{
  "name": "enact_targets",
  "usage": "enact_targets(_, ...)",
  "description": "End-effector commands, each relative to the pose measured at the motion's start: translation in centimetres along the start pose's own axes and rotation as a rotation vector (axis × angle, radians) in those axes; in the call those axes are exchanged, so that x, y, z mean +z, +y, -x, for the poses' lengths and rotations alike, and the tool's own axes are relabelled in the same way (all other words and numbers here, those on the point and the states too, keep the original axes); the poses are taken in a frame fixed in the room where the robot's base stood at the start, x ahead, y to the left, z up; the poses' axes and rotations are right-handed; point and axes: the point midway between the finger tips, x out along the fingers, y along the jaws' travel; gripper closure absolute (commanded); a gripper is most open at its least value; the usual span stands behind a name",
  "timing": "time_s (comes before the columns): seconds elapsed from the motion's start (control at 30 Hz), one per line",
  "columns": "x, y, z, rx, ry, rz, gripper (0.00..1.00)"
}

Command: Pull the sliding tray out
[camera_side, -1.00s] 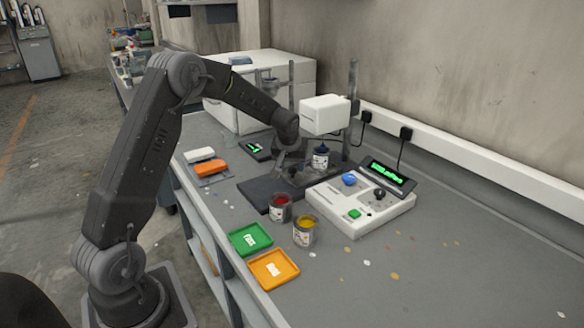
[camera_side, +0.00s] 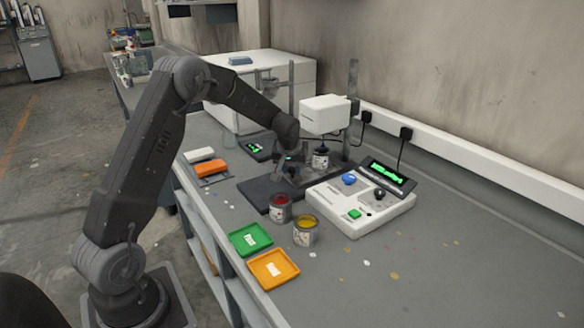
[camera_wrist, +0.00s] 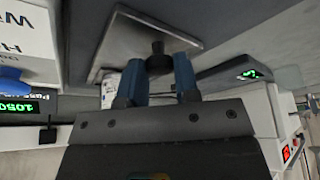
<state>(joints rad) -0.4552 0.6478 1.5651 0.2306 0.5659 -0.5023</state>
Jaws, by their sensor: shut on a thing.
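The sliding tray is a thin metal plate (camera_wrist: 128,38) with a dark knob (camera_wrist: 157,48) in the wrist view. My gripper (camera_wrist: 158,66) has its two blue fingertips on either side of the knob and is shut on it. In the side view my gripper (camera_side: 289,163) is low over the dark base (camera_side: 262,190), and it hides most of the tray. A paint can with a dark top (camera_side: 320,159) stands below the white mixer head (camera_side: 325,114). Whether the can rests on the tray is hard to tell.
A white control box (camera_side: 340,213) with knobs stands right of the base. Open red (camera_side: 280,208) and yellow (camera_side: 305,232) paint cans stand in front. Green (camera_side: 250,240) and orange (camera_side: 273,269) trays lie near the bench edge. The bench's right side is mostly clear.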

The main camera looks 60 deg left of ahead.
Motion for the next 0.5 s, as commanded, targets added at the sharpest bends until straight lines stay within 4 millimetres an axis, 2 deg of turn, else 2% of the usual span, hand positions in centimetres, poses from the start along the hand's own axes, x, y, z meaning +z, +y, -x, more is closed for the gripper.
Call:
enact_targets(0.3, 0.1, -0.1, 0.1, 0.000, 0.000, 0.000, 1.00)
enact_targets(0.5, 1.9, -2.2, 0.9, -0.003, -0.002, 0.002, 1.00)
